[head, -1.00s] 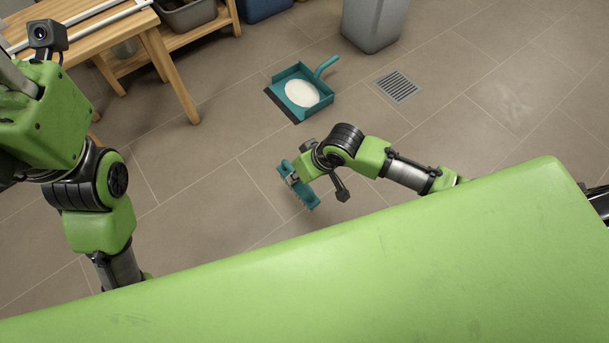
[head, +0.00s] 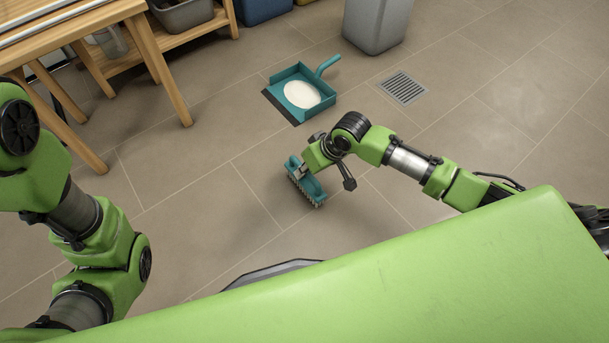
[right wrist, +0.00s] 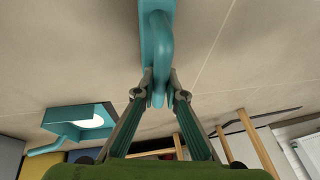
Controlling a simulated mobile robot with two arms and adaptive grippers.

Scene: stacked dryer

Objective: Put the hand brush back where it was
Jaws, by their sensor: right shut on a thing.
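The teal hand brush (head: 305,182) is in my right gripper (head: 307,170), its pale bristles facing down in the head view. In the right wrist view the fingers of my right gripper (right wrist: 160,88) are shut on the brush's teal handle (right wrist: 158,50). I cannot tell how far the brush is above the floor. The teal dustpan (head: 285,101) lies on the floor beyond the brush, with a white heap (head: 302,94) in it. It also shows in the right wrist view (right wrist: 75,115). My left arm is at the left of the head view, but its gripper is out of view.
A wooden table (head: 150,70) and a shelf with a grey bin (head: 182,14) stand at the upper left. A tall grey bin (head: 374,24) stands behind the dustpan. A floor drain (head: 402,87) lies to its right. Open tile floor surrounds the brush.

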